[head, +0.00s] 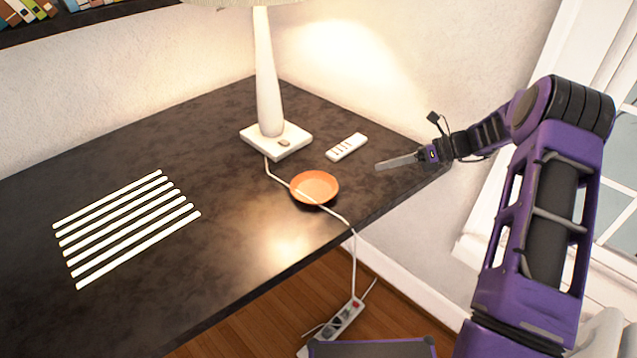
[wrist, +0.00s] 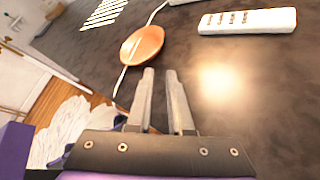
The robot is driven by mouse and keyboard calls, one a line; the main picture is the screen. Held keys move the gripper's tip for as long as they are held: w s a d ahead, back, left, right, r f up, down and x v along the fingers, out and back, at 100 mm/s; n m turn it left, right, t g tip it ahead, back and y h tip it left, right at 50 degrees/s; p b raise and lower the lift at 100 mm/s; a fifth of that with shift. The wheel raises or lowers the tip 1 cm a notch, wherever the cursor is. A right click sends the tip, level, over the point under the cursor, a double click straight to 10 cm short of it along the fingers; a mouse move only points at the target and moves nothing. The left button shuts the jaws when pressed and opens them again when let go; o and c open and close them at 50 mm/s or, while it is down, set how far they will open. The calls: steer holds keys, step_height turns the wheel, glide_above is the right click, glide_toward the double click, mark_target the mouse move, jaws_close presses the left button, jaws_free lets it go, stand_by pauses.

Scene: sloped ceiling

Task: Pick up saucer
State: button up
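The orange saucer (head: 314,186) lies on the dark tabletop, near the table's front right edge. A white cord passes by it. In the wrist view the saucer (wrist: 143,45) is just beyond and left of the fingertips, apart from them. My gripper (head: 380,167) is to the right of the saucer and appears above the table's right end. In the wrist view my gripper (wrist: 161,72) has its two fingers parted by a narrow gap, with nothing between them.
A white lamp (head: 268,90) stands behind the saucer. A white remote (head: 346,147) lies between lamp and gripper. White strips (head: 127,229) lie at the left. The lamp cord (head: 338,217) runs over the front edge to a power strip (head: 335,325). The table's middle is clear.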

steer(key=shift+w+r+m+t+y, duration=0.2)
steer(key=shift+w+m+t+y, duration=0.1)
steer(key=shift+y, duration=0.1)
steer(key=shift+w+a, duration=0.1)
steer(key=shift+a, duration=0.2)
steer(key=b, duration=0.2)
glide_toward(314, 189)
steer(key=w+a, duration=0.3)
steer(key=w+a+f, duration=0.1)
steer(key=w+a, duration=0.2)
steer(key=a, duration=0.1)
steer(key=shift+w+a+f, duration=0.1)
steer(key=shift+f, duration=0.05)
jaws_close()
